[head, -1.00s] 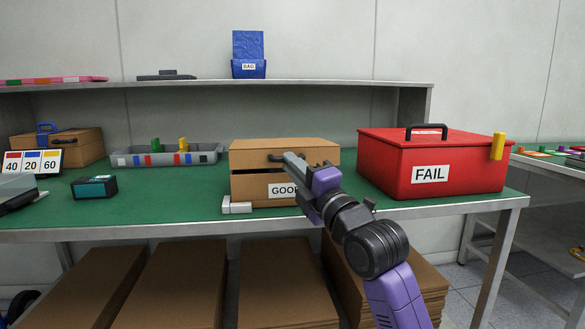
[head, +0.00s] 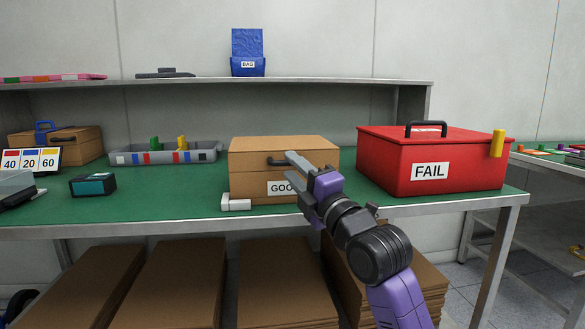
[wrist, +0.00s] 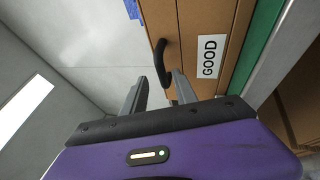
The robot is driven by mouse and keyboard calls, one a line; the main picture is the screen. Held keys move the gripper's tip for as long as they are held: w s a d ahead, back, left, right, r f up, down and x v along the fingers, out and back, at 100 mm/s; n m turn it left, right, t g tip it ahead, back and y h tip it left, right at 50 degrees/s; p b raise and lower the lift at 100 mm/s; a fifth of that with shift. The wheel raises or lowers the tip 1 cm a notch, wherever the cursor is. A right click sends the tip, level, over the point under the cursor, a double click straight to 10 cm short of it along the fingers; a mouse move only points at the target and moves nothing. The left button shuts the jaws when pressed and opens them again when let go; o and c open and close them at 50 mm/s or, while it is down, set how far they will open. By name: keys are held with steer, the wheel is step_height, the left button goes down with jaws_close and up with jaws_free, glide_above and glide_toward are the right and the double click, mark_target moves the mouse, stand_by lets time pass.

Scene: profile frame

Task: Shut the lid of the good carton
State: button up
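The good carton (head: 250,188) is a brown box with a GOOD label, standing on the green bench top. Its lid (head: 250,161) lies down level on the body, with no dark gap showing in the head view. A black handle (head: 276,162) is on the lid's front. My gripper (head: 298,163) is in front of the carton at handle height and hides part of its front and label. In the wrist view my gripper (wrist: 157,76) has its two fingers apart, with the handle (wrist: 161,62) at their tips; nothing is gripped. Whether the fingers touch the carton is unclear.
A red FAIL box (head: 445,148) stands close to the right of the carton. A small white block (head: 236,203) lies at its front left corner. A grey parts tray (head: 165,154) and a dark teal-faced device (head: 93,184) are to the left. A shelf (head: 330,82) runs behind.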

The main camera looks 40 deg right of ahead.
steer(key=v, duration=0.7)
stand_by(0.5)
